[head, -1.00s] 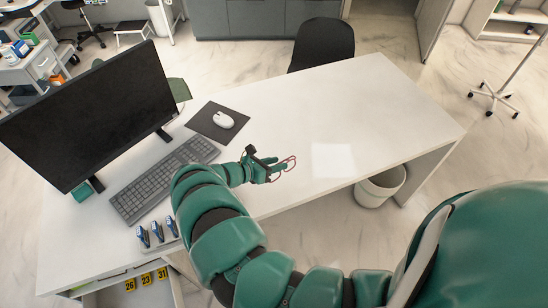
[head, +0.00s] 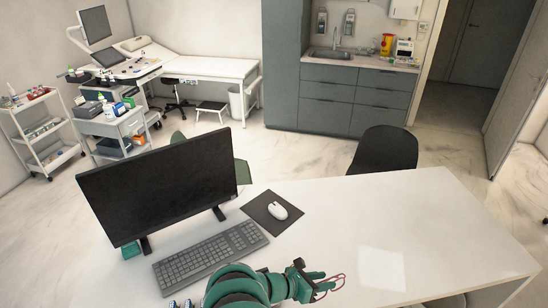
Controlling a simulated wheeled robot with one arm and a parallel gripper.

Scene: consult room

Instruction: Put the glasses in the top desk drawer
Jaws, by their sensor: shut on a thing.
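My gripper (head: 314,284) is at the bottom of the head view, above the white desk (head: 430,215). It is shut on the thin red-framed glasses (head: 338,281), which stick out to the right of its fingers. My arm hides part of the desk's near side. The desk drawers are out of view now.
On the desk are a monitor (head: 160,185), a keyboard (head: 210,256) and a mouse (head: 278,211) on a dark pad (head: 262,206). A black chair (head: 386,150) stands behind the desk.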

